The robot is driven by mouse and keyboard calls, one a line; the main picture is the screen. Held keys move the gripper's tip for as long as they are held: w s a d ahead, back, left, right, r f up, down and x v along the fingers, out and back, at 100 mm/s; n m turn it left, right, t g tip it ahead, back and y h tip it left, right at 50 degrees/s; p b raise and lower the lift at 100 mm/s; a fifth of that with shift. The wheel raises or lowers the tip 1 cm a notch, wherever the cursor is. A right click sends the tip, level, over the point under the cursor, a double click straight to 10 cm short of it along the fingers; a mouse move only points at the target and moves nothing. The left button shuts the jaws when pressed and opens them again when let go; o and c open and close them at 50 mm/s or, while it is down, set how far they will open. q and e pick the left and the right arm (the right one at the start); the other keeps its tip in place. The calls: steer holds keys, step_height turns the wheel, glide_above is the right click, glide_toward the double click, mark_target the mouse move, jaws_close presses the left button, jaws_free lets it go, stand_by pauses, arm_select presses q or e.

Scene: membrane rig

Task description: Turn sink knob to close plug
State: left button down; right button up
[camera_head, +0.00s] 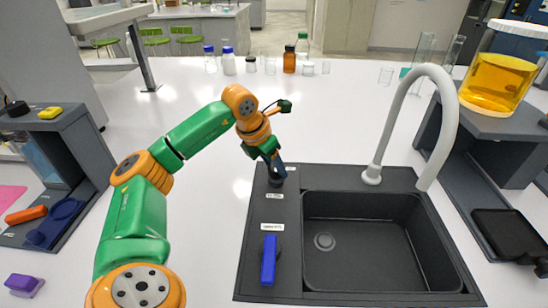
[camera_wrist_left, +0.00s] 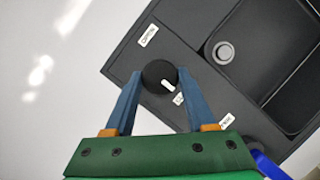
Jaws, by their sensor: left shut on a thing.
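A round black knob (camera_head: 277,182) stands at the back left corner of the dark sink unit (camera_head: 395,177), left of the basin. In the left wrist view the knob (camera_wrist_left: 154,72) has a white mark on its top, pointing toward the lower right. My left gripper (camera_head: 275,174) is shut on this knob, its blue fingers on either side of it. The fingers also show in the left wrist view (camera_wrist_left: 157,73). The round drain plug (camera_head: 324,241) lies in the basin floor; whether it is raised or seated is hard to tell. My right gripper is not in view.
A blue lever (camera_head: 268,260) stands on the sink's left strip, near small white labels. A pale curved faucet (camera_head: 447,110) rises behind the basin. A yellow-filled vessel (camera_head: 497,82) stands on a dark stand at right. Several bottles line the back; the middle counter is clear.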

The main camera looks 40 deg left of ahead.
arm_select(q)
steer(key=shift+c, duration=1.2)
jaws_free()
steer(key=v, duration=0.7)
steer(key=shift+a, duration=0.1)
